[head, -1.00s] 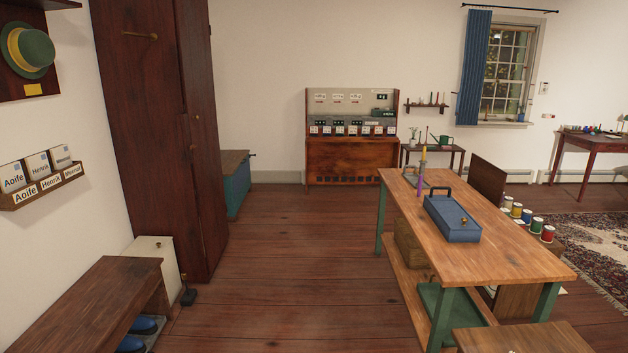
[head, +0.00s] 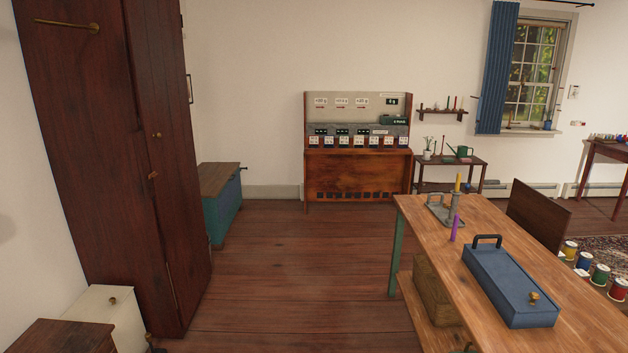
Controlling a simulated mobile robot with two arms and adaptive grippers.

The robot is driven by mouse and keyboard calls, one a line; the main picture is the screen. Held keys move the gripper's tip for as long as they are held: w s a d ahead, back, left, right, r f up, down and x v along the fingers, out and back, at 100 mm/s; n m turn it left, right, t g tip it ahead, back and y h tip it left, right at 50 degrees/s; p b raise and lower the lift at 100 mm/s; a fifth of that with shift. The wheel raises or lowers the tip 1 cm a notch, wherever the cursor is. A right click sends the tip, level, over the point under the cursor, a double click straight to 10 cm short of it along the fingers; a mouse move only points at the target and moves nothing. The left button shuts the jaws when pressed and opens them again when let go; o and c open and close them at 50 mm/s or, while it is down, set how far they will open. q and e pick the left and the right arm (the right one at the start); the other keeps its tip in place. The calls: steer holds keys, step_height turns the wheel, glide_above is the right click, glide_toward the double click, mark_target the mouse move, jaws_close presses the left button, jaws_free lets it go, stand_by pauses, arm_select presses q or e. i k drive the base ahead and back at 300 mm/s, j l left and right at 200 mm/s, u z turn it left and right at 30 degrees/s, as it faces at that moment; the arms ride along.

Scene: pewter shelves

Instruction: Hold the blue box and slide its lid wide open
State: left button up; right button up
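The blue box (head: 508,283) lies on the wooden workbench (head: 432,210) at the right of the head view. It is long and low, with a dark handle (head: 487,240) at its far end and a small brass knob (head: 533,298) on top near its close end. Its top looks closed. Neither of my grippers shows in the head view, and nothing touches the box.
A candle holder (head: 440,212) with a yellow candle and a purple candle (head: 454,227) stand on the bench beyond the box. A tall dark wardrobe (head: 110,150) and a white cabinet (head: 112,316) are at left. Open floor (head: 290,270) lies between them and the bench.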

mark_target(523, 293)
steer(key=i, duration=1.65)
steer(key=i+z, duration=0.4)
steer(key=i+j+z, duration=0.1)
steer(key=z, duration=0.3)
steer(key=i+j+z, duration=0.25)
steer(key=i+z, duration=0.15)
steer(key=i+j+z, duration=0.25)
steer(key=z, duration=0.15)
steer(key=i+j+z, duration=0.1)
steer(key=z, duration=0.35)
steer(key=i+j+z, duration=0.25)
steer(key=z, duration=0.25)
steer(key=i+j+z, duration=0.2)
steer(key=z, duration=0.25)
